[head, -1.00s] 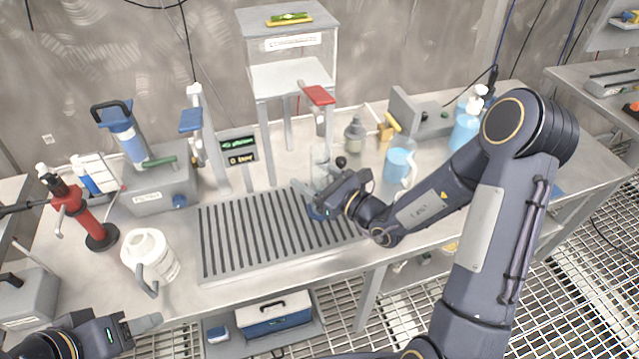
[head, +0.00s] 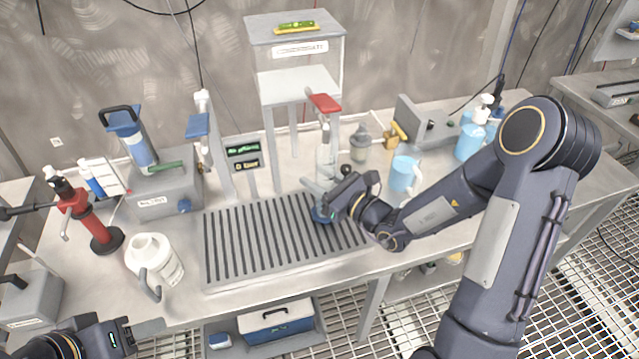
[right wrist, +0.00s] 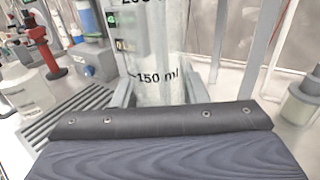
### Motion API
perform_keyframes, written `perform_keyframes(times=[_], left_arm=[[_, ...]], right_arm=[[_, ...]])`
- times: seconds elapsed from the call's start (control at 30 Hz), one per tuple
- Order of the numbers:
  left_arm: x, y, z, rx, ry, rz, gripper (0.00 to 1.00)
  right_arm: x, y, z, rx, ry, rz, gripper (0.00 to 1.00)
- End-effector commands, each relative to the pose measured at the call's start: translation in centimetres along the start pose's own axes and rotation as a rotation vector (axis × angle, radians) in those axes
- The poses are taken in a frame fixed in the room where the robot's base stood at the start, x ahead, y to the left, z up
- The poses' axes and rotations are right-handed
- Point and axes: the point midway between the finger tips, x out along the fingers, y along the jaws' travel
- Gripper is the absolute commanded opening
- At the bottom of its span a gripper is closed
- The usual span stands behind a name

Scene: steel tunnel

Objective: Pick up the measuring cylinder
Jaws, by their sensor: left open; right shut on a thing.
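The measuring cylinder (head: 325,168) is clear, with printed volume marks and a blue base, and stands upright at the right part of the slatted drain grate (head: 270,240). I cannot tell whether its base touches the grate. My right gripper (head: 326,196) is shut on its lower part. In the right wrist view the cylinder (right wrist: 160,52) sits between the two fingers (right wrist: 160,92), near the 150 ml mark; its lower end is hidden behind the gripper body. My left gripper (head: 150,327) is open and empty at the lower left, in front of the bench.
A white jug (head: 155,262) stands left of the grate. A red-handled tap (head: 325,104) rises close behind the cylinder. The grate's left part is clear.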

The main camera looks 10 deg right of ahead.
Motion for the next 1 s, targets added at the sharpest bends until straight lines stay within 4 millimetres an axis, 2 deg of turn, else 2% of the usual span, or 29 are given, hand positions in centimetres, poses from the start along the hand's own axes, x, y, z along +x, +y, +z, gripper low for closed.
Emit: perform_keyframes(times=[0.1, 0.13, 0.7, 0.83, 1.0], left_arm=[[0.1, 0.0, 0.0, 0.000, 0.000, 0.000, 0.51], [0.2, -0.1, 0.1, 0.000, 0.000, 0.000, 0.51], [1.7, -0.8, 0.8, 0.000, 0.000, 0.000, 0.51], [1.8, -0.8, 0.9, 0.000, 0.000, 0.000, 0.51], [1.8, -0.8, 0.9, 0.000, 0.000, 0.000, 0.51]], right_arm=[[0.0, 0.0, 2.2, -0.006, -0.006, 0.000, 0.10], [-0.7, -0.1, 1.9, -0.003, -0.002, -0.003, 0.10], [-14.8, -0.2, 1.8, -0.002, 0.000, -0.007, 0.10], [-16.7, -0.1, 1.8, -0.001, 0.000, -0.005, 0.10], [-17.9, 0.0, 1.8, -0.001, -0.001, -0.002, 0.10]])
